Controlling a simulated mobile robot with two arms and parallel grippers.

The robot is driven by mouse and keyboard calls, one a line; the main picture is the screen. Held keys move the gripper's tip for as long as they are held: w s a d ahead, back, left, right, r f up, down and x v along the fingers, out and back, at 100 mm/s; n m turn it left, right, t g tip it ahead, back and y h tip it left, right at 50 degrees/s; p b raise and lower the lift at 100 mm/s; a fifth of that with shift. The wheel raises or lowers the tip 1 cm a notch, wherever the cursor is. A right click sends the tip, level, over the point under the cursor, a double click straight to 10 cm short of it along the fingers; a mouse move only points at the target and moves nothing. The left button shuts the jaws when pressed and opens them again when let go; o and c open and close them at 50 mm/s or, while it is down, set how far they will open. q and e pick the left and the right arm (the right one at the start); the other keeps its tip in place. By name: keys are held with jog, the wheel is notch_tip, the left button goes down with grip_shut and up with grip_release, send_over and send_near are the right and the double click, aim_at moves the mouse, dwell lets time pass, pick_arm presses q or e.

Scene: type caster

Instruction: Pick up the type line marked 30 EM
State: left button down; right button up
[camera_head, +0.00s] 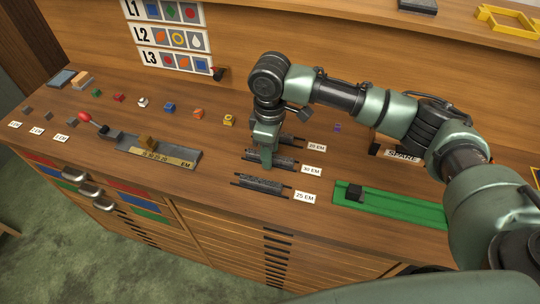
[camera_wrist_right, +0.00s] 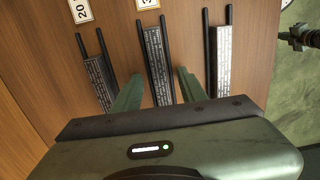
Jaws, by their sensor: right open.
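The type line marked 30 EM (camera_head: 282,163) lies on the desk in the middle of three dark type lines, with its white label (camera_head: 311,171) at its right end. My right gripper (camera_head: 267,160) is over this line, pointing down, and partly hides it. In the right wrist view the open fingers of my right gripper (camera_wrist_right: 158,90) appear on either side of the middle line (camera_wrist_right: 158,60), with nothing held. I cannot tell how far above the desk the fingertips are. My left gripper is not in view.
The 20 EM line (camera_head: 290,142) lies behind and the 25 EM line (camera_head: 262,185) in front, both close by. A green tray (camera_head: 400,209) with a black block (camera_head: 354,192) is at right. A grey composing tray (camera_head: 185,158) is at left.

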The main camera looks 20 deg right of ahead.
grip_shut()
jog(key=shift+r, duration=0.1)
dwell(1.3)
